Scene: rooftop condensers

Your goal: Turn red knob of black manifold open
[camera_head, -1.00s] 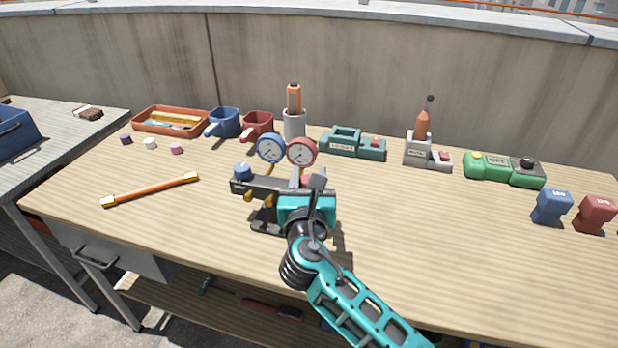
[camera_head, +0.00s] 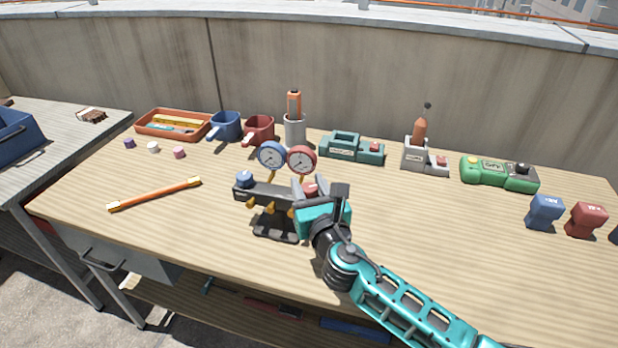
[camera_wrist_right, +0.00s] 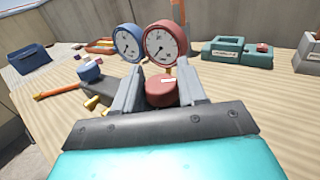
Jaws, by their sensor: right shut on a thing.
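The black manifold (camera_head: 265,191) stands on the wooden bench, with a blue gauge (camera_head: 272,155) and a red gauge (camera_head: 301,159) on top. Its blue knob (camera_head: 243,179) is at the left end. The red knob (camera_head: 311,189) is at the right end, partly hidden by my right gripper. In the right wrist view the red knob (camera_wrist_right: 161,90) sits between the two grey fingers of my right gripper (camera_wrist_right: 160,88), which is shut on it. The knob's exact turn cannot be told. My left gripper is not in view.
An orange and yellow rod (camera_head: 154,194) lies left of the manifold. Blue (camera_head: 225,126) and red (camera_head: 259,130) holders, an orange tray (camera_head: 172,124) and a teal block (camera_head: 352,147) stand behind.

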